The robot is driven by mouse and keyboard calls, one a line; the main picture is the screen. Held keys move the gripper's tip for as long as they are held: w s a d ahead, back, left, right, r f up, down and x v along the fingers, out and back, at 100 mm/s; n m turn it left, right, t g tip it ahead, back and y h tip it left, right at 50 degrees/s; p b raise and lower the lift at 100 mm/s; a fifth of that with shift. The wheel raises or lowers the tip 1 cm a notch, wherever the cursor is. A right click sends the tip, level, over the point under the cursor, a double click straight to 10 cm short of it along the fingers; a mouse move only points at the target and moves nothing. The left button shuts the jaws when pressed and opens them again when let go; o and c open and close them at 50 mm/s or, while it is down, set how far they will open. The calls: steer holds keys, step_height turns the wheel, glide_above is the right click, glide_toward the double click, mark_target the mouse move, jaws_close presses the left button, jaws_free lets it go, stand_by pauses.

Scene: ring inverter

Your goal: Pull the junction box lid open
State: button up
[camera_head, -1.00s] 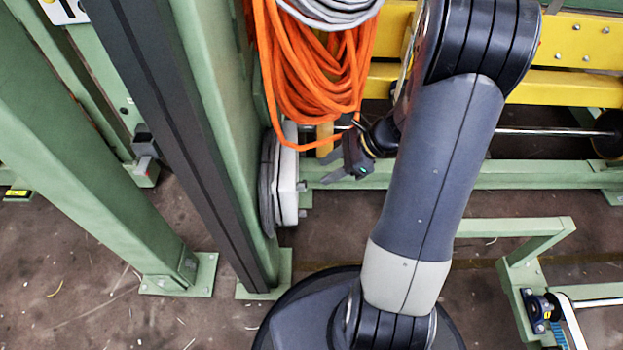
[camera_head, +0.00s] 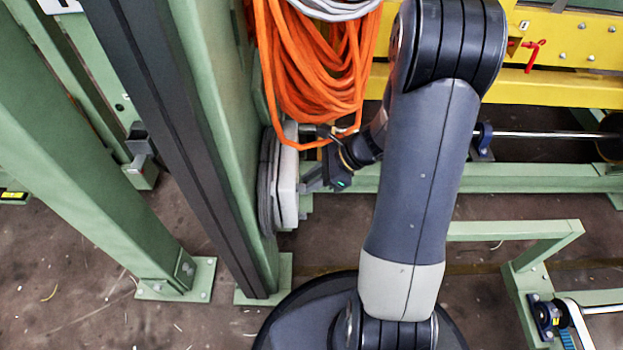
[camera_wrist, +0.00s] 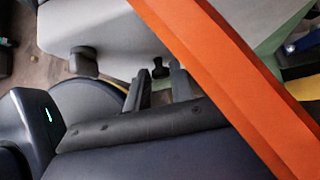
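The junction box (camera_head: 287,182) is a pale box on the side of the green post, seen nearly edge-on in the head view. In the wrist view its light grey lid (camera_wrist: 115,28) fills the upper part, with a small dark knob (camera_wrist: 160,68) and a grey block (camera_wrist: 84,62) on it. My gripper (camera_head: 312,180) is beside the box's right face. In the wrist view my gripper (camera_wrist: 160,88) has its two fingers apart, pointing at the lid, with the knob just beyond and between the tips. I cannot tell whether the fingers touch the knob.
Orange cable loops (camera_head: 310,75) hang just above my gripper; one orange strand (camera_wrist: 225,70) crosses close in front of the wrist camera. The green post (camera_head: 215,120) is at left. A yellow frame (camera_head: 550,85) and green rail (camera_head: 450,178) lie behind and right.

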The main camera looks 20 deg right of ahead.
jaws_close()
